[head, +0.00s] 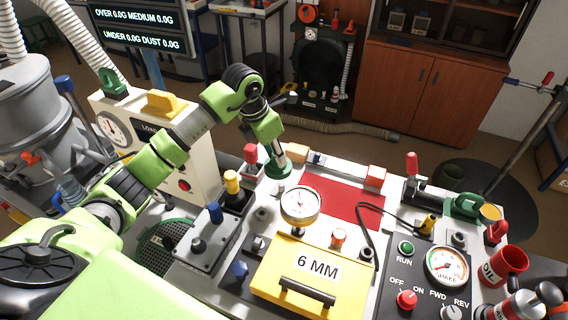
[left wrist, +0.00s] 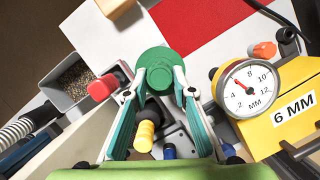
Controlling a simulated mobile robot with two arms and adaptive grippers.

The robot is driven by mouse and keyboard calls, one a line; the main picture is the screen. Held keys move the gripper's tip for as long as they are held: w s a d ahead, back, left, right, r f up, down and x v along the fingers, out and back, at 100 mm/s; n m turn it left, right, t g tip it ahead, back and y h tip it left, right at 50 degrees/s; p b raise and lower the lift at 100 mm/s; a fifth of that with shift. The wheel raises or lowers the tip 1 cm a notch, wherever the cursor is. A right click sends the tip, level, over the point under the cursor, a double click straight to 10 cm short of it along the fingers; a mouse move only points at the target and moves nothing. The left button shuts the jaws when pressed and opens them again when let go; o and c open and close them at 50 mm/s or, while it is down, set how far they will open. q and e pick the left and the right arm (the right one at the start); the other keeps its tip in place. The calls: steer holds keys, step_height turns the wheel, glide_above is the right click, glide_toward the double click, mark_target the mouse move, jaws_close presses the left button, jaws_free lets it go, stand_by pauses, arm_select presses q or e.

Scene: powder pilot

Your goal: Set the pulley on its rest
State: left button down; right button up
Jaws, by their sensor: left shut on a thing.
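A green round stepped piece, which looks like the pulley (left wrist: 157,68), sits between the fingertips of my left gripper (left wrist: 162,92) in the left wrist view. The fingers close on it from both sides. In the head view my left gripper (head: 272,145) points down over the back left of the machine top, and the green pulley (head: 278,168) shows at its tips, close to the surface. I cannot tell whether it touches the surface. I cannot make out its rest for certain. My right gripper is not in view.
A red panel (head: 343,200) lies right of the pulley. A dial gauge (head: 300,204) and yellow 6 MM box (head: 315,272) stand nearer me. Yellow-topped (head: 233,182) and red-topped (head: 250,153) knobs stand close left. A bin of grains (left wrist: 74,78) shows in the left wrist view.

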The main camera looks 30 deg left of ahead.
mark_target(279, 168)
arm_select(q)
steer(key=b+x, duration=0.1)
steer(key=x, duration=0.1)
steer(key=shift+w+f+b, duration=0.15)
steer(key=shift+f+b, duration=0.2)
steer(key=shift+b, duration=0.05)
steer(key=shift+w+d+f+b, duration=0.1)
steer(key=shift+w+f+b, duration=0.1)
steer(key=shift+f+b, duration=0.15)
steer(key=shift+w+f, duration=0.1)
steer(key=shift+f+b, duration=1.5)
